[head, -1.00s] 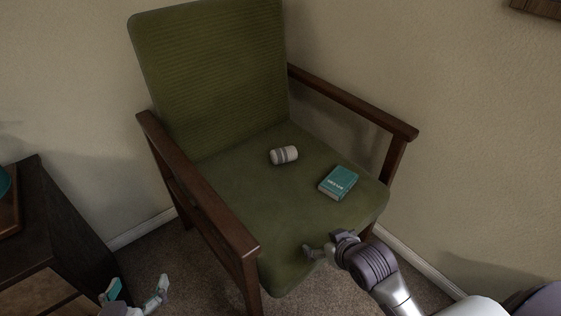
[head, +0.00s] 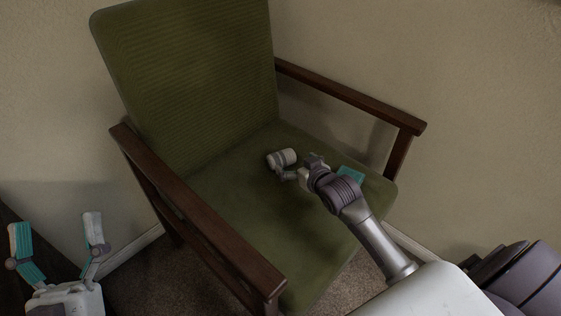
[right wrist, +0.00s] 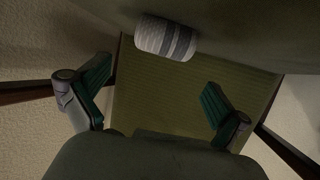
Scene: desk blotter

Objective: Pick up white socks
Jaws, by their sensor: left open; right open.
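The white socks (head: 283,157) are a small rolled bundle with grey stripes, lying on the green chair seat. They also show at the top of the right wrist view (right wrist: 166,38), ahead of the fingers and between their lines. My right gripper (head: 288,171) is low over the seat, just in front of the socks. In the right wrist view its fingers (right wrist: 157,78) are spread with nothing between them. I cannot tell whether a finger touches the socks. My left gripper (head: 56,229) is open and empty at the lower left, away from the chair.
The chair has wooden armrests (head: 195,206) on both sides and a green backrest (head: 185,75). The seat (head: 225,195) left of the socks is clear.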

